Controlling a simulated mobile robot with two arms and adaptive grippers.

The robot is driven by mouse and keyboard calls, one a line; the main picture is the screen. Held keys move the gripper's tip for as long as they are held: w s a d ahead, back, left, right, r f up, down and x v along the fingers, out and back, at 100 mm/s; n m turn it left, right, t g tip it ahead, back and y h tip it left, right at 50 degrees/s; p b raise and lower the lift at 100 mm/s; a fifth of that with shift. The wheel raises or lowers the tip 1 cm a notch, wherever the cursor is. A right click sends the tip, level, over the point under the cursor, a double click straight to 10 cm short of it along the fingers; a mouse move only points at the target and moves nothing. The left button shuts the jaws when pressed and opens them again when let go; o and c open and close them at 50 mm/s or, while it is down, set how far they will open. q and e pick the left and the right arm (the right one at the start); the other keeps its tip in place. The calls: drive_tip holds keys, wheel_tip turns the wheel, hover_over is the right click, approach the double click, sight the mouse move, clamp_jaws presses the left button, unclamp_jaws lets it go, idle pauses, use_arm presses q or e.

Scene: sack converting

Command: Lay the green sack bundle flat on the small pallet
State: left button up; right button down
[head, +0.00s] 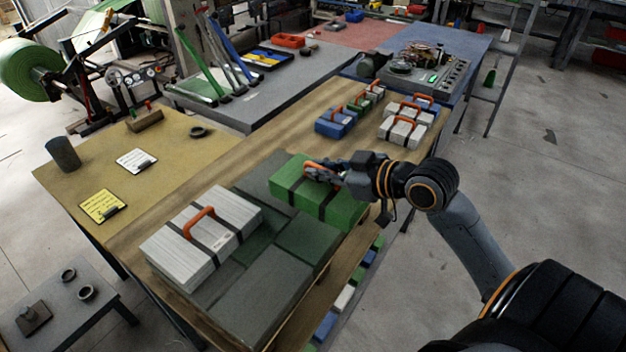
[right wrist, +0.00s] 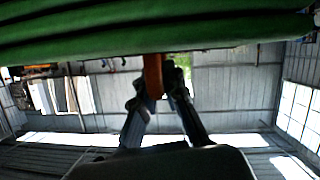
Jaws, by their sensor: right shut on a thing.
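The green sack bundle (head: 343,211) has dark straps and an orange handle. It is over the far right part of the small pallet (head: 262,301), which has a dark grey-green patchwork top. My right gripper (head: 322,173) is shut on the bundle's orange handle from the right side. In the right wrist view the orange handle (right wrist: 153,76) is between the fingers and the green bundle (right wrist: 130,30) fills the top. The bundle looks about level; I cannot tell whether its underside touches the pallet. My left gripper is not in view.
A white bundle (head: 166,247) with an orange handle lies on the pallet's left part. Blue (head: 333,124) and white bundles (head: 402,131) stand farther back on the wooden table. A yellow card (head: 102,205) and clipboard (head: 137,161) lie at left. Bare pallet top shows at the front.

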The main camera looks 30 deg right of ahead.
sight(330, 195)
drive_tip(key=s, duration=0.2)
drive_tip(key=s+a+r, duration=0.1)
drive_tip(key=s, duration=0.1)
drive_tip(key=shift+b, duration=0.35)
drive_tip(key=s+p, duration=0.1)
drive_tip(key=p, duration=0.1)
drive_tip(key=s+r+p, duration=0.1)
drive_tip(key=p, duration=0.1)
drive_tip(key=r+p, duration=0.1)
drive_tip(key=p, duration=0.2)
drive_tip(key=shift+s+a+r, duration=0.15)
drive_tip(key=shift+s+a, duration=0.1)
drive_tip(key=shift+s, duration=0.15)
drive_tip(key=shift+s+p, duration=0.5)
drive_tip(key=shift+p, duration=0.3)
drive_tip(key=w+a+f+n+g+y+b, duration=0.1)
drive_tip(key=a+f+n+g+y+b, duration=0.4)
drive_tip(key=a, duration=0.5)
wheel_tip(330, 195, down, 3)
drive_tip(key=n+y+b, duration=0.2)
drive_tip(key=b, duration=0.1)
drive_tip(key=shift+w+a, duration=0.3)
drive_tip(key=shift+a, duration=0.1)
drive_tip(key=shift+f, duration=0.1)
